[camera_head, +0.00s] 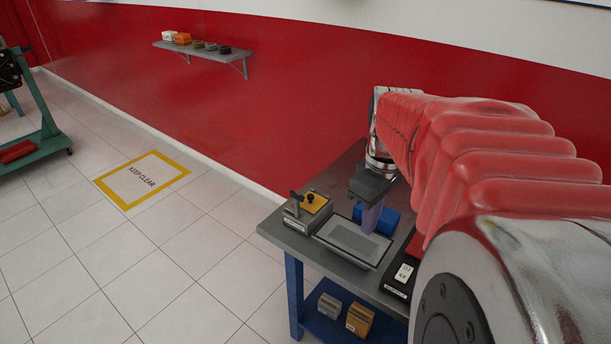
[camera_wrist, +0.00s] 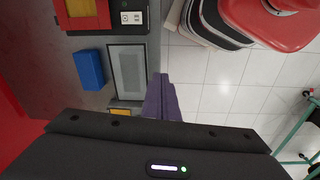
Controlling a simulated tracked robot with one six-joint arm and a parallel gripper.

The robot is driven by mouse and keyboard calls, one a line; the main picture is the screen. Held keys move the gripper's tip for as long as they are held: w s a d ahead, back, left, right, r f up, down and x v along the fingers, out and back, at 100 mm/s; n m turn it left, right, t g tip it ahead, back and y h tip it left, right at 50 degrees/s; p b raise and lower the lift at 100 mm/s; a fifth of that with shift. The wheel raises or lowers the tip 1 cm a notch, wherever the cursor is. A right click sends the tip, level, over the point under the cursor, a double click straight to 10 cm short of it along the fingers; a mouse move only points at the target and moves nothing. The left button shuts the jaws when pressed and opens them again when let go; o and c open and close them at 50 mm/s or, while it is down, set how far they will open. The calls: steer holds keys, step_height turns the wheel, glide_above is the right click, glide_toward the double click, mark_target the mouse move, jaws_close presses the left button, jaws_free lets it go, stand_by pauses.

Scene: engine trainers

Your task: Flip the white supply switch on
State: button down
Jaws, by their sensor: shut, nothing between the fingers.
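The white switch plate (camera_head: 405,272) sits on a low black box (camera_head: 394,291) near the bench's front right, partly cut off by my arm. In the wrist view the white plate (camera_wrist: 131,17) is at the top, on the black panel beside a red and yellow part (camera_wrist: 84,12). The rocker's position is too small to tell. My gripper (camera_head: 371,220) points down over the bench, behind and left of the switch in the head view. Its purple-grey fingers (camera_wrist: 161,90) are together and empty, apart from the switch, with the grey tray between in the wrist view.
A grey tray (camera_head: 350,243) lies beside the black box. A blue block (camera_head: 390,217) is behind it. A yellow-topped box with black levers (camera_head: 313,202) stands at the bench's left. Small boxes lie on the lower shelf (camera_head: 330,329).

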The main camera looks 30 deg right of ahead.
steer(key=n+g+y, duration=0.1)
steer(key=n+y, duration=0.1)
glide_above(403, 277)
steer(key=d, duration=0.2)
step_height(403, 277, down, 3)
steer(key=shift+w+f, duration=0.15)
steer(key=shift+w, duration=0.3)
steer(key=f, duration=0.4)
steer(key=a+f, duration=0.1)
steer(key=f, duration=0.9)
steer(key=shift+s+a, duration=0.35)
steer(key=shift+a, duration=0.05)
steer(key=shift+w+a+h, duration=0.1)
steer(key=shift+a+h, duration=0.05)
steer(key=shift+h, duration=0.15)
steer(key=shift+f, duration=0.1)
steer(key=shift+d, duration=0.25)
